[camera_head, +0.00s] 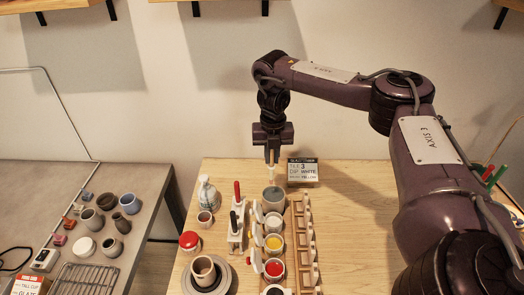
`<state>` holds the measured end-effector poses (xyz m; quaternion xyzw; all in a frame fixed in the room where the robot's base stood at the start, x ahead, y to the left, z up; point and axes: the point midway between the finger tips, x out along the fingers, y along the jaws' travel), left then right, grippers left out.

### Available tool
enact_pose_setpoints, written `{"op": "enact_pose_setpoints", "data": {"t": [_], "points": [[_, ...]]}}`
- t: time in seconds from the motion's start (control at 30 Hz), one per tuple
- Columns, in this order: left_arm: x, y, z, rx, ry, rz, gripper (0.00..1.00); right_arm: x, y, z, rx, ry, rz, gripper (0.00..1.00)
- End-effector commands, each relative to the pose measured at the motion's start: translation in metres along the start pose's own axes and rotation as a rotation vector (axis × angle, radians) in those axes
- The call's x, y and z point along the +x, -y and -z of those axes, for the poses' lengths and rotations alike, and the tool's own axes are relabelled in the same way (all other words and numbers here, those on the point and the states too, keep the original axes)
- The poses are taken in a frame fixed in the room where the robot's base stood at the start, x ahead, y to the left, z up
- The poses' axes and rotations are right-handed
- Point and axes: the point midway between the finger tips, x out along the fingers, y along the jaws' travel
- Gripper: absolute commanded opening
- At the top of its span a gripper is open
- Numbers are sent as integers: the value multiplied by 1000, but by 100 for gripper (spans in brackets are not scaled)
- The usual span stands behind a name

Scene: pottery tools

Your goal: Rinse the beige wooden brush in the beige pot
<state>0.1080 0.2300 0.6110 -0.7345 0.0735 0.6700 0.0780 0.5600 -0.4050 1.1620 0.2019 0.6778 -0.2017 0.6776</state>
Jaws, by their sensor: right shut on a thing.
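My right gripper (272,155) points straight down at the back of the wooden table and is shut on a slim, pale beige brush (271,173). The brush hangs upright, its lower end over or just inside the mouth of a round grey-beige pot (273,204). I cannot tell whether the tip touches the dark contents of the pot. The pot stands at the back end of a row of paint cups. The top of the brush is hidden by the gripper. My left gripper is not in view.
A sign (303,171) stands right behind the pot. A slotted wooden rack (305,240) is to the right, a white holder with red and black handles (236,230) to the left. A beige cup (203,268) sits front left. The table's right side is mostly clear.

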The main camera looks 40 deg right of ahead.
Motion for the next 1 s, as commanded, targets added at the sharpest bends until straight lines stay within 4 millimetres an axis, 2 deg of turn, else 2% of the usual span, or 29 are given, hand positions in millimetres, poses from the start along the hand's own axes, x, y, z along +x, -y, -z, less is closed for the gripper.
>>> {"op": "enact_pose_setpoints", "data": {"t": [0.2,0.6,1.0], "points": [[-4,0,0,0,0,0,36,4,10,-2,-99,0,0,0],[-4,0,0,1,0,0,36,24,11,-2,-107,-1,1,0],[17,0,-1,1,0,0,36,54,11,-2,-106,-1,1,0]]}}
